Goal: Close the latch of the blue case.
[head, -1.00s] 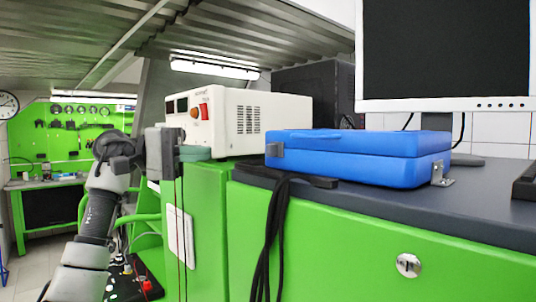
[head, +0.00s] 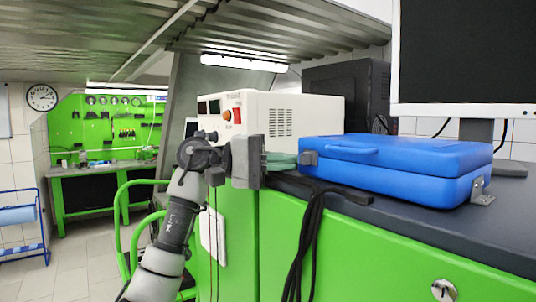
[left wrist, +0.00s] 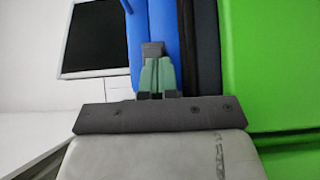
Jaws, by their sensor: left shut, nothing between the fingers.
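The blue case (head: 400,182) lies flat on the dark bench top with its lid down. Its grey latch (head: 309,158) is at the left end, near the seam. I cannot tell how far the latch is folded. My left gripper (head: 292,161) is shut and empty, with its green fingers pointing right at the latch. In the left wrist view the closed fingers (left wrist: 156,64) end right at the grey latch (left wrist: 152,49), with the blue case (left wrist: 167,35) behind it. I cannot tell whether they touch. My right gripper is not in view.
A white power supply (head: 290,115) stands behind my left gripper. A monitor (head: 462,60) stands behind the case. Black cables (head: 307,235) hang over the front of the green cabinet (head: 370,255) below the latch. A small metal bracket (head: 481,193) sits at the case's right end.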

